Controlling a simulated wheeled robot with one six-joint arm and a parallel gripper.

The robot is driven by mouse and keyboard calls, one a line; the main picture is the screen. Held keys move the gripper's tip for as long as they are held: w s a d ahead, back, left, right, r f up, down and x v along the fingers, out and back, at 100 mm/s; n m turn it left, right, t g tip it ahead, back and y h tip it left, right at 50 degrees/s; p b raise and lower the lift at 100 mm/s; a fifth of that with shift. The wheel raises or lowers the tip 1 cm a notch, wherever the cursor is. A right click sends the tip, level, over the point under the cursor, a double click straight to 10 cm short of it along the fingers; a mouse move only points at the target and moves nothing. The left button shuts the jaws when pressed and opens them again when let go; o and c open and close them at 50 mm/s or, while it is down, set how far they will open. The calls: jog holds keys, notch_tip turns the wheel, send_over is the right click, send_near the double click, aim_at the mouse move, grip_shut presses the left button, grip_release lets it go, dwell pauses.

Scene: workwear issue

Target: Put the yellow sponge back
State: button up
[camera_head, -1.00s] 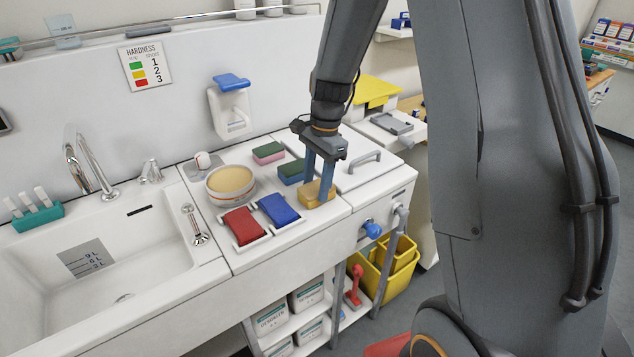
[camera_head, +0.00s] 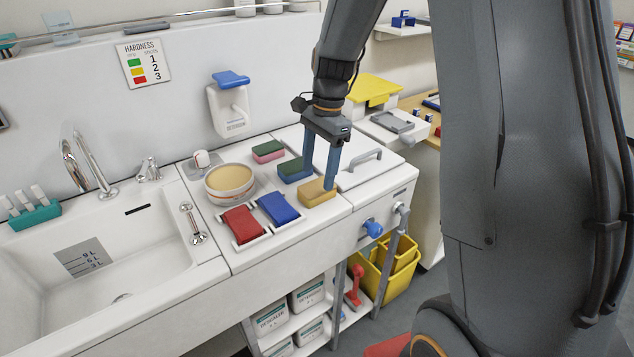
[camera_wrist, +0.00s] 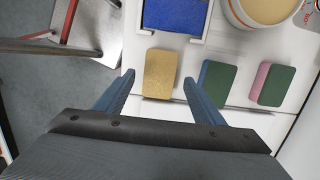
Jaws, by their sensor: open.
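The yellow sponge (camera_head: 317,192) lies flat on the white counter, right of the blue pad and in front of the blue-and-green sponge. It also shows in the wrist view (camera_wrist: 159,73). My gripper (camera_head: 320,176) is open and empty just above it. In the wrist view my two blue fingers (camera_wrist: 158,80) are spread wide, with the sponge between and a little beyond their tips. Neither finger visibly grips it.
A blue-and-green sponge (camera_head: 294,171) and a pink-and-green sponge (camera_head: 268,151) lie behind. A red pad (camera_head: 243,224) and a blue pad (camera_head: 278,208) sit in white holders. A round tub (camera_head: 230,182) stands left. A lid with a handle (camera_head: 362,162) lies right.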

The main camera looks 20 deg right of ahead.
aim_at(322, 184)
notch_tip(322, 184, up, 8)
jog(key=d+b, duration=0.1)
jog(key=b, duration=0.1)
jog(key=s+f+n+t+h, duration=0.1)
jog(key=s+f+n, duration=0.4)
jog(key=s+n, duration=0.2)
jog(key=s+a+f+n+t, duration=0.1)
jog(key=s+f+n, duration=0.4)
jog(key=s, duration=0.5)
jog(key=shift+s+a+f+n+h, duration=0.15)
jog(key=shift+s+a+n+h, duration=0.2)
jog(key=shift+n, duration=0.85)
